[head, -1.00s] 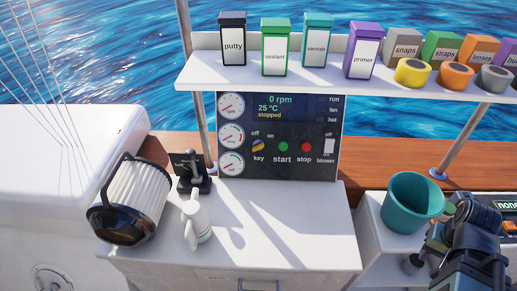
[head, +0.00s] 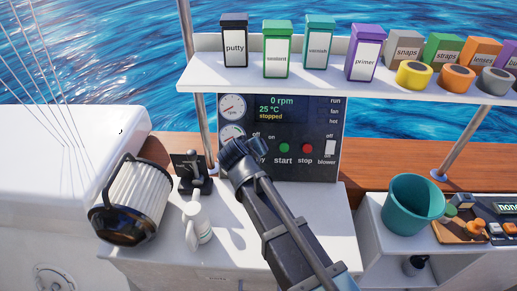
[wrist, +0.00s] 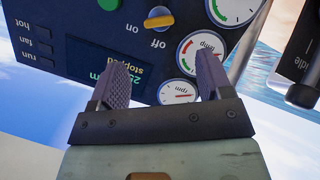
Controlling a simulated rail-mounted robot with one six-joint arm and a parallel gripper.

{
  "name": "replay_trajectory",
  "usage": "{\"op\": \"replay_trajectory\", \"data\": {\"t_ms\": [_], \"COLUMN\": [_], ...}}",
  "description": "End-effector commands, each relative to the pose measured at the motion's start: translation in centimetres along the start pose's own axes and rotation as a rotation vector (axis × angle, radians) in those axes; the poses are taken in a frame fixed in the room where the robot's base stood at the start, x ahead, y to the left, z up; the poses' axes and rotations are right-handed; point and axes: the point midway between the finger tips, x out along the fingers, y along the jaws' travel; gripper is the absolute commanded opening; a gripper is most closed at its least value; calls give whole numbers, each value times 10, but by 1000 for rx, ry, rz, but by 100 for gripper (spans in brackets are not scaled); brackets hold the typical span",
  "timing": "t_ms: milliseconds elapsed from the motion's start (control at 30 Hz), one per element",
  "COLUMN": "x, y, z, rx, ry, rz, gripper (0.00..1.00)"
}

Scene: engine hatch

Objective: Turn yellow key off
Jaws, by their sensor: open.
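The dark engine panel (head: 310,165) stands upright behind the counter and its display reads 0 rpm and stopped. The yellow key (wrist: 158,17) shows at the top of the wrist view, which is upside down, near the "on" and "off" labels. Its yellow bar lies slightly tilted in that picture. In the head view the key is hidden behind my gripper (head: 242,150), which is in front of the panel's lower left. In the wrist view my gripper (wrist: 162,80) has its two fingers spread with nothing between them. The key is beyond the fingertips, apart from them.
The green start button (head: 284,147), red stop button (head: 307,148) and blower switch (head: 330,148) are right of the key. A shelf (head: 300,80) with boxes overhangs the panel.

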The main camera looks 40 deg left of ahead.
Motion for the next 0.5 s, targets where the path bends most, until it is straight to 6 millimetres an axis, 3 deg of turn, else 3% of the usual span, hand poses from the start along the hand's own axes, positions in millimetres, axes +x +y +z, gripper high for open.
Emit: {"op": "replay_trajectory", "data": {"t_ms": [267, 500], "x": [9, 61], "y": [0, -3], "z": [0, 1], "rx": [22, 23], "ry": [21, 19], "rz": [-2, -2], "gripper": [72, 72]}}
